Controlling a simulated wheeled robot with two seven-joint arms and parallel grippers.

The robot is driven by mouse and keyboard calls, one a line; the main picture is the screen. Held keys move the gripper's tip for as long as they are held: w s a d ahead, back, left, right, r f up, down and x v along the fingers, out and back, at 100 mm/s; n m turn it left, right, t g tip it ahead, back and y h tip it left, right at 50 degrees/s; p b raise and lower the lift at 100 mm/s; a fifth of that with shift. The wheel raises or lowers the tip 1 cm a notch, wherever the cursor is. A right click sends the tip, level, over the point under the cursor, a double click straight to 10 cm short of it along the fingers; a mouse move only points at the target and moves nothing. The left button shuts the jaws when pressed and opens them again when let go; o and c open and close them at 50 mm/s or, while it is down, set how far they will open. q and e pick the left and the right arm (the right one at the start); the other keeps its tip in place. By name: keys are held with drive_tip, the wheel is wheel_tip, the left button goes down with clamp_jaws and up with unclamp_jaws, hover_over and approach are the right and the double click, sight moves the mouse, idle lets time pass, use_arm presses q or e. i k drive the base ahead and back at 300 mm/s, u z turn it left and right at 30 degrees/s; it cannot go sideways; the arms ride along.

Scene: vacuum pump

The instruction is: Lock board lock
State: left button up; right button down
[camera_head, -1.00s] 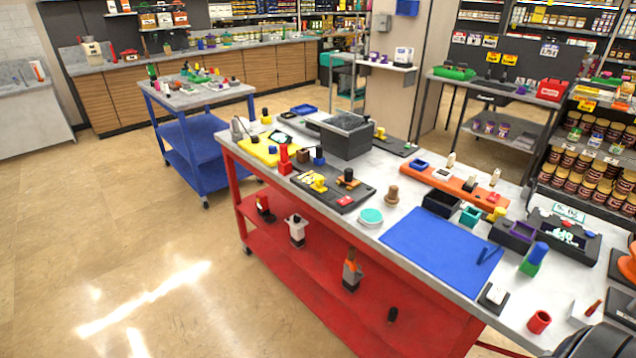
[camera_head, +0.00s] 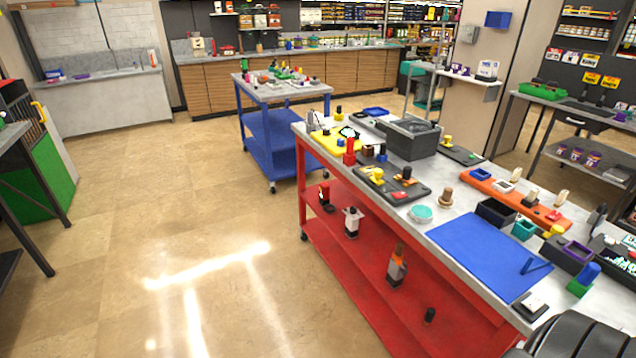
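No part is marked as the board lock, and I cannot tell which one it is. A black board (camera_head: 389,190) lies on the red workbench (camera_head: 452,197) in the middle of the view, carrying a yellow knobbed piece (camera_head: 376,175), a brown piece with a black knob (camera_head: 406,179) and a small red piece (camera_head: 400,196). A yellow board (camera_head: 325,143) lies farther back. An orange board (camera_head: 539,213) with several small fittings lies to the right. Neither of my grippers shows. A black ribbed part at the lower right is probably mine.
A blue mat (camera_head: 485,258) covers the near right of the bench top. A dark grey box (camera_head: 412,141) stands behind the black board. A blue cart (camera_head: 265,130) stands beyond the bench. Open tiled floor lies to the left, with a green-sided unit (camera_head: 47,182) at the left edge.

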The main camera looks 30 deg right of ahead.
sight(378, 173)
drive_tip(key=u, duration=0.15)
drive_tip(key=k, duration=0.2)
drive_tip(key=u, duration=0.25)
drive_tip(key=i, duration=1.7)
drive_tip(key=z, duration=0.7)
drive_tip(key=i, duration=1.05)
drive_tip(key=z, duration=1.7)
drive_tip(key=i, duration=0.65)
drive_tip(key=z, duration=0.65)
